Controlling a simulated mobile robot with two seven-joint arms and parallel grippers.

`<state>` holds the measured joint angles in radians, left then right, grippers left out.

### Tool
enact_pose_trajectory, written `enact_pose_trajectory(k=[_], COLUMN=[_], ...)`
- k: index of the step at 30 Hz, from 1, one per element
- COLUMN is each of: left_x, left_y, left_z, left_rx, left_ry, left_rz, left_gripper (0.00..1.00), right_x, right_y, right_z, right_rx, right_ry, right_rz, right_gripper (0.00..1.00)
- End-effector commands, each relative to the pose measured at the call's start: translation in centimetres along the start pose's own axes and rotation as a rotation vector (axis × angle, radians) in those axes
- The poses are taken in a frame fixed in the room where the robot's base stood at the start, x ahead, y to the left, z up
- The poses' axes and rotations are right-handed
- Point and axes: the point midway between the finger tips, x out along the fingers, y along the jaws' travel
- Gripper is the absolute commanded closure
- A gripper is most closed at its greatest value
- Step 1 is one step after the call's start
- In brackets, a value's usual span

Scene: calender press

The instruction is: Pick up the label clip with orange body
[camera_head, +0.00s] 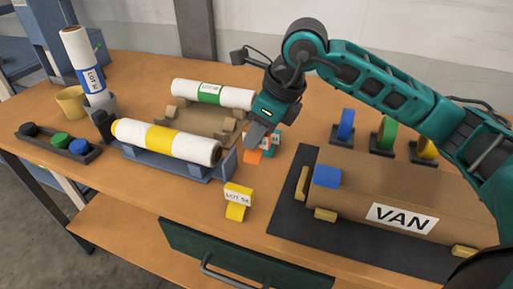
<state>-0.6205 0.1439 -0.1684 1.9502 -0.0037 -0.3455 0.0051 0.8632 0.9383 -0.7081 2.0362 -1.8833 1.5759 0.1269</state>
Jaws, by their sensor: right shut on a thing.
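The label clip with orange body (253,157) is on the wooden table, just right of the front roll's cradle. My right gripper (256,141) reaches down over it from above and is shut on it. The fingers hide part of the clip, and I cannot tell whether it still touches the table. A teal label clip (276,140) stands close behind and to the right. A yellow label clip (237,198) with a white "LOT" label stands nearer the front edge. My left gripper is not in view.
A roll with a yellow band (165,140) lies in a blue cradle (190,170); a green-banded roll (210,94) lies behind.

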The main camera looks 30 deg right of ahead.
Motion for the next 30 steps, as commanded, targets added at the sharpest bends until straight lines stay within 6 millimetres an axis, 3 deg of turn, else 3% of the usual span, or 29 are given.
enact_pose_trajectory(k=[1,6,15,21,30], left_x=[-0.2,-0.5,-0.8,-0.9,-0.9], left_y=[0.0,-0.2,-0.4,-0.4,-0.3], left_z=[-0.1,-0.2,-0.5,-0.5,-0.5], left_rx=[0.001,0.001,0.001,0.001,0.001], left_ry=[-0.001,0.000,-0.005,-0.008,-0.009], left_rz=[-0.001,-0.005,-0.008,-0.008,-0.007], left_gripper=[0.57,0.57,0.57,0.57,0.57], right_x=[-1.6,-5.8,-11.1,-12.6,-12.8], right_y=[-0.1,0.0,0.0,0.0,0.0], right_z=[0.8,2.5,4.7,5.2,5.3], right_rx=[-0.002,-0.002,0.000,0.000,0.000], right_ry=[-0.008,-0.007,-0.004,-0.002,-0.001], right_rz=[-0.003,-0.003,-0.001,0.001,0.001], right_gripper=[1.00,1.00,1.00,1.00,1.00])
